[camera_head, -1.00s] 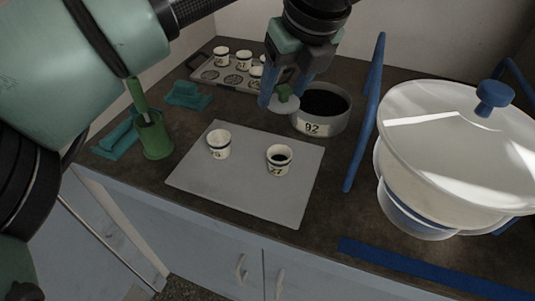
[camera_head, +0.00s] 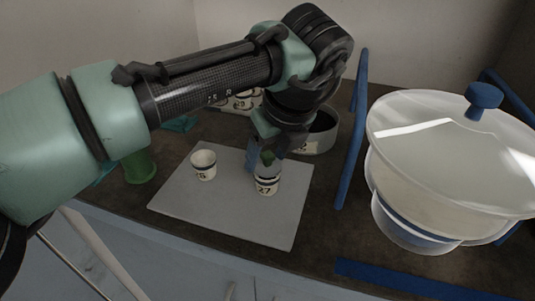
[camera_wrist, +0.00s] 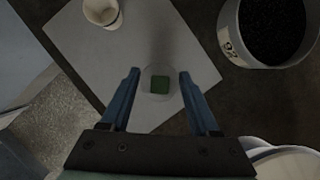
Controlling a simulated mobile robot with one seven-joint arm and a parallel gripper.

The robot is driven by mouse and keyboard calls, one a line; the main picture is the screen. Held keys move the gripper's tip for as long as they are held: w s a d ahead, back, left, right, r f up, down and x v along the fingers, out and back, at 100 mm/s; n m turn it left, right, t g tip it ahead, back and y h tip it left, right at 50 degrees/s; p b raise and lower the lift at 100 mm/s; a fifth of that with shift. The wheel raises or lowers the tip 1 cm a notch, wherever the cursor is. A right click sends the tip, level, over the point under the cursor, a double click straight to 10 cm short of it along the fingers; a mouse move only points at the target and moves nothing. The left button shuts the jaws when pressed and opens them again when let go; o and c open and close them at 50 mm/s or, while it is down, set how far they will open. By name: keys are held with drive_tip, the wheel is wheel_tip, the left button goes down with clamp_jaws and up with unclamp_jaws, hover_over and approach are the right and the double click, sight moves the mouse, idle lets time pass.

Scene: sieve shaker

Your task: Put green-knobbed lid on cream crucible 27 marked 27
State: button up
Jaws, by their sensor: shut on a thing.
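Cream crucible 27 (camera_head: 266,187) stands upright on the grey mat (camera_head: 225,217), its number facing the camera. My gripper (camera_head: 264,157) is shut on the green-knobbed lid and holds it just over the crucible's mouth. The green knob (camera_head: 267,158) shows between the blue fingers. In the wrist view the knob (camera_wrist: 160,84) and pale round lid (camera_wrist: 158,96) sit between the fingertips (camera_wrist: 159,75). The crucible is hidden under the lid there. I cannot tell whether lid and rim touch.
Another cream crucible (camera_head: 203,165) stands open to the left on the mat. A grey bowl marked 92 (camera_wrist: 262,35) with dark contents stands behind, to the right. A green cup (camera_head: 139,167) is at the left. A large white lidded vessel (camera_head: 440,180) and blue bars (camera_head: 352,130) bound the right.

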drive_tip(key=shift+f, duration=0.1)
drive_tip(key=shift+f, duration=0.4)
drive_tip(key=o, duration=1.3)
drive_tip(key=shift+r, duration=0.4)
drive_tip(key=p+v, duration=0.3)
drive_tip(key=v, duration=0.9)
drive_tip(key=shift+r, duration=0.15)
drive_tip(key=shift+w, duration=0.1)
